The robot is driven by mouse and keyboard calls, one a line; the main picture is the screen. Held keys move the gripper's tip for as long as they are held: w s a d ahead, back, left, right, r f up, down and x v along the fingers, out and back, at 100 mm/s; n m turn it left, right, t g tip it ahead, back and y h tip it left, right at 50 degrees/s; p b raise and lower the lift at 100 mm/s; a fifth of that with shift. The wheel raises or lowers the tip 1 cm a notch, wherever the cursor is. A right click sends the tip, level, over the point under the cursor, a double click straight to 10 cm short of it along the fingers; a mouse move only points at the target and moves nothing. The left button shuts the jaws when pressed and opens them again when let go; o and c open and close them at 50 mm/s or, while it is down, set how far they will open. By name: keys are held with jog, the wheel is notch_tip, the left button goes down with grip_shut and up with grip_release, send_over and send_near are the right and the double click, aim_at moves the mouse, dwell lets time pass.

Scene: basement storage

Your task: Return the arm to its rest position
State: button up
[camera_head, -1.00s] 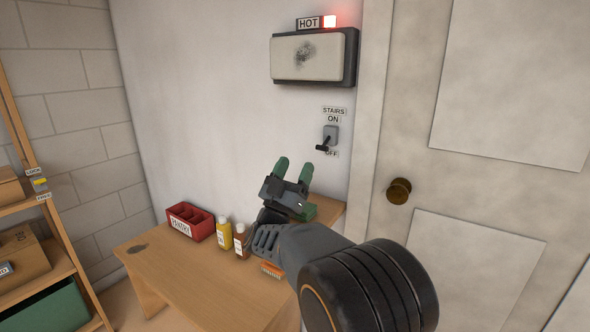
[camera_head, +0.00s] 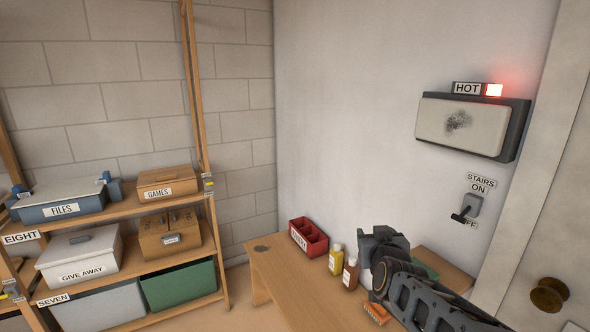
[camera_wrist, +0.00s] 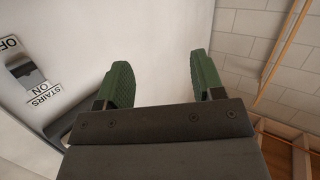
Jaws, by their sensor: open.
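My gripper (camera_wrist: 162,80) is open and empty in the wrist view, with its two green pads apart and bare air between them. In the head view my dark gripper body (camera_head: 382,244) is above the desk (camera_head: 285,290) at the lower right, and the finger pads are hidden there. My arm runs from it down to the bottom right edge. The stairs switch (camera_head: 468,207) is on the white wall to the right of my gripper, with its lever pointing down. The switch also shows at the left edge of the wrist view (camera_wrist: 28,72).
The desk holds a red divided box (camera_head: 309,238), a yellow bottle (camera_head: 335,260), a brown bottle (camera_head: 351,272) and an orange brush (camera_head: 375,313). A panel (camera_head: 463,127) marked HOT has its red lamp lit. Shelves (camera_head: 130,208) with labelled boxes stand left. A door knob (camera_head: 549,295) is at right.

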jog(key=s+a+f+g+p, duration=0.1)
jog(key=s+g+p, duration=0.3)
jog(key=s, duration=0.6)
jog(key=s+a+f+g+y+p, duration=0.1)
jog(key=s+g+p, duration=0.3)
jog(key=s+g, duration=0.4)
jog(key=shift+s+a+f+y, duration=0.3)
jog(key=shift+s+f, duration=0.15)
jog(key=shift+s, duration=0.4)
